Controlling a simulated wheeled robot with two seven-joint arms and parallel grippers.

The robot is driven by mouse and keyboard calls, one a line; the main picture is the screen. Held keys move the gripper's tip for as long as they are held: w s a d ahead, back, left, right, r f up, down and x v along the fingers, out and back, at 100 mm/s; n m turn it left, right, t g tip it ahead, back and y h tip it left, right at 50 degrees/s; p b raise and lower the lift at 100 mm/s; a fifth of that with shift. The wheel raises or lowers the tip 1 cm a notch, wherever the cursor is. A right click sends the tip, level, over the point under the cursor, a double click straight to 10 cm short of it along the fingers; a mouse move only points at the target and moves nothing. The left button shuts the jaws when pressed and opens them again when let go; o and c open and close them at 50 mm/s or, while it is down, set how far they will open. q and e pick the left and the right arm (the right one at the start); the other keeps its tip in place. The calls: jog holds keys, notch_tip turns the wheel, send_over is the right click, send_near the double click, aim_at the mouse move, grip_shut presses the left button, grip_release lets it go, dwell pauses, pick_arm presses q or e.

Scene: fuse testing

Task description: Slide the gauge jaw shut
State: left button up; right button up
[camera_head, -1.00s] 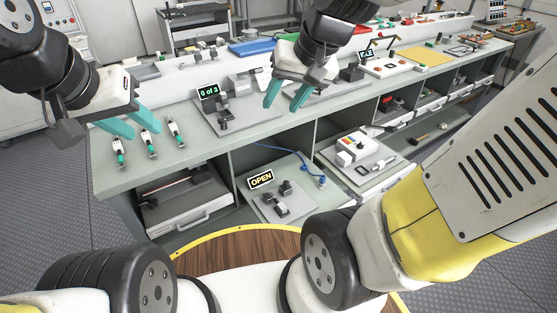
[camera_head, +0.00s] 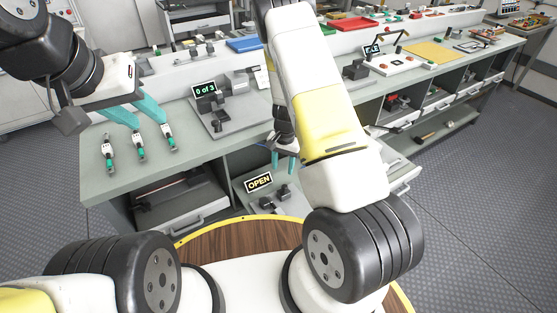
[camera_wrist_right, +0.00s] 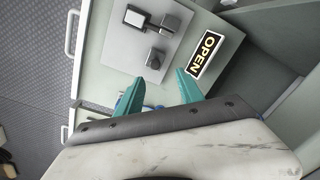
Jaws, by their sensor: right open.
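The gauge (camera_head: 277,196) sits on a grey plate in an open compartment below the bench top, with a sign reading OPEN (camera_head: 259,182) beside it. In the right wrist view the gauge has a block with a pale square top (camera_wrist_right: 134,18) and a dark knob-like block (camera_wrist_right: 155,58), with a gap between them. The OPEN sign (camera_wrist_right: 206,54) shows there too. My right gripper (camera_head: 283,160) is open and empty, above the plate and short of the gauge blocks. My left gripper (camera_head: 143,113) is over the bench's left end near the fuses; its fingers look apart and empty.
Several green-and-white fuses (camera_head: 140,147) lie on the bench's left end. A fixture with a display reading 0 of 3 (camera_head: 205,89) stands on the bench top. My right arm hides the middle of the bench.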

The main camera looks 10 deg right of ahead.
aim_at(285, 186)
jog(key=f, duration=0.7)
jog(key=d+f, duration=0.1)
jog(key=f, duration=0.2)
jog(key=shift+f, duration=0.3)
jog(key=shift+c, duration=0.2)
grip_shut()
jog(key=shift+a, duration=0.1)
dwell(0.8)
